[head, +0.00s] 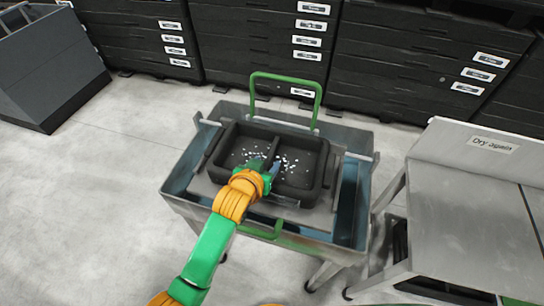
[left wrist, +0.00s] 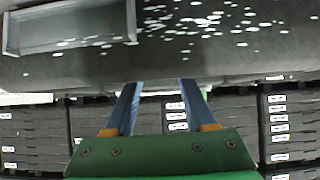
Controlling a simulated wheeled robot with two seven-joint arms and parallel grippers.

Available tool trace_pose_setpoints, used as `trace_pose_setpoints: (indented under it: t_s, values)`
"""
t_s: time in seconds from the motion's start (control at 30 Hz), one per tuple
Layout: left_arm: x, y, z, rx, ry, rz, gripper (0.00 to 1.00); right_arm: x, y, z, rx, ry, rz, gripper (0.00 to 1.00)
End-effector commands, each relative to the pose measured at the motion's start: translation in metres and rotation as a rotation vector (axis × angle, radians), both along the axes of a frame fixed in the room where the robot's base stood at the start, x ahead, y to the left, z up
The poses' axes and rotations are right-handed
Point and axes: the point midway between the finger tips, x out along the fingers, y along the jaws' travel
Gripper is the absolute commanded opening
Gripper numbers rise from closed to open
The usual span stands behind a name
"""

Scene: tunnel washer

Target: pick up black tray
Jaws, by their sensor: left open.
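The black tray (head: 303,180) is a two-compartment tray with white flecks inside. It lies on the metal cart in the middle of the head view. My left gripper (head: 270,172) is over the tray's near side, close to its middle divider. In the left wrist view, its two blue fingers (left wrist: 156,84) stand apart with nothing between them. A dark, white-flecked surface (left wrist: 215,58), apparently the tray, fills the top of that view. Whether the fingertips touch the tray cannot be told. The arm hides part of the tray's near edge. My right gripper is not in view.
The grey cart (head: 180,180) has raised walls around the tray and a green handle (head: 318,100) at the back. A metal table labelled "Dry again" (head: 450,190) stands close on the right. Black labelled stacks (head: 245,45) line the back. Floor at left (head: 100,190) is clear.

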Motion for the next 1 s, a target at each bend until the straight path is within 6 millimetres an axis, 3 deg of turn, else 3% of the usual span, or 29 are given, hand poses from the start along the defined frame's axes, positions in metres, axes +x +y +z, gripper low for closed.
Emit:
trace_pose_setpoints:
  t_s: [0.2,0.47,0.67,0.7,1.0]
  values:
    - [0.029,-0.009,-0.016,0.002,-0.001,0.0,0.55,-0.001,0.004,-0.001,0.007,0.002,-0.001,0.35]
    - [0.033,-0.01,-0.018,0.001,-0.002,-0.001,0.55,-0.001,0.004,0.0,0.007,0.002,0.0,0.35]
    - [0.032,-0.009,-0.018,0.002,-0.002,-0.002,0.04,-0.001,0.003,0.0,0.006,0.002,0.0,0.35]
    - [0.032,-0.009,-0.018,0.002,-0.002,-0.002,0.0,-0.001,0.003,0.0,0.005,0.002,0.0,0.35]
    - [0.032,-0.009,-0.017,0.002,-0.003,-0.002,0.0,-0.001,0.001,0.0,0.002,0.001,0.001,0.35]
